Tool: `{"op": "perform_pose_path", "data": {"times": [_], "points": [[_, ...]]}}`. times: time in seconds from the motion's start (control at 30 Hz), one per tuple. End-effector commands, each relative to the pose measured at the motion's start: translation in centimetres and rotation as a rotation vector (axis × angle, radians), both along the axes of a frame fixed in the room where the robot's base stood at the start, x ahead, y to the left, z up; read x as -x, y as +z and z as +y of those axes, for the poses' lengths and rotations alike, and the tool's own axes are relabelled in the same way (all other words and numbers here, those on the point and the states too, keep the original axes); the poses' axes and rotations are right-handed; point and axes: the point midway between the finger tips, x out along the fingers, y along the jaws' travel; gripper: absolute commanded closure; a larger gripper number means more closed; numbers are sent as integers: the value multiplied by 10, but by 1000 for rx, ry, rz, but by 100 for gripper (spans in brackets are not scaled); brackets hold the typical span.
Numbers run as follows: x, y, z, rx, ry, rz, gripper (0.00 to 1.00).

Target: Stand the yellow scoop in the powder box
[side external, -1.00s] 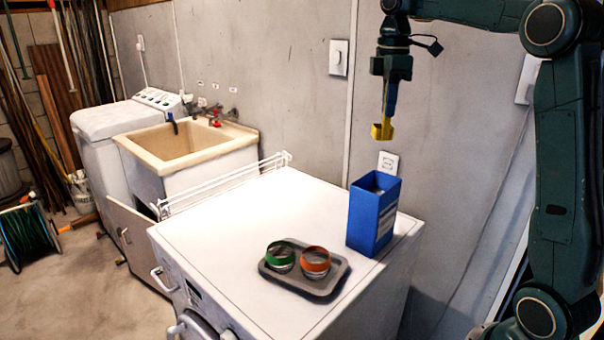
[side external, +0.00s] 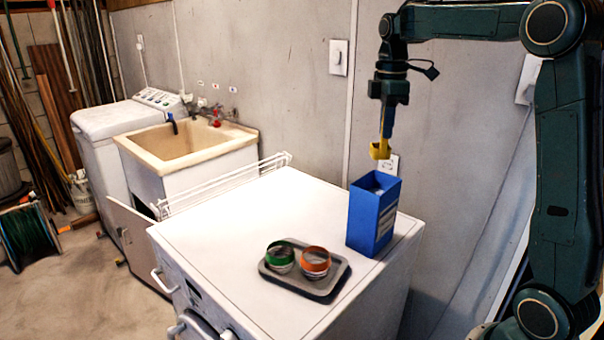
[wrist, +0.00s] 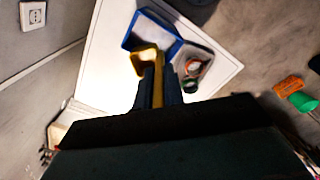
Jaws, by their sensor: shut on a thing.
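The yellow scoop (side external: 380,150) hangs bowl-down from my gripper (side external: 387,125), which is shut on its handle. The scoop is in the air, its bowl a little above the blue powder box (side external: 372,218) and apart from it in the side view. The box stands upright and open-topped at the right back of the white machine top, with pale powder showing inside. In the wrist view the scoop bowl (wrist: 146,54) overlaps the near part of the box's opening, whose blue rim (wrist: 176,46) shows around it.
A grey tray (side external: 290,283) with a green-rimmed jar (side external: 281,257) and an orange-rimmed jar (side external: 316,262) sits in front of the box. A white wire rack (side external: 225,184) lines the machine's back left edge. The wall with an outlet (wrist: 33,15) is close behind.

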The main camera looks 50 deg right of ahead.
Motion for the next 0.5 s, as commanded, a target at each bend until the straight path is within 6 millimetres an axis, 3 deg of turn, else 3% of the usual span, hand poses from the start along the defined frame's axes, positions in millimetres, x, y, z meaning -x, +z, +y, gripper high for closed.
{"op": "perform_pose_path", "data": {"times": [0.5], "points": [[1,-93,0,-2,-1,2,100]]}}
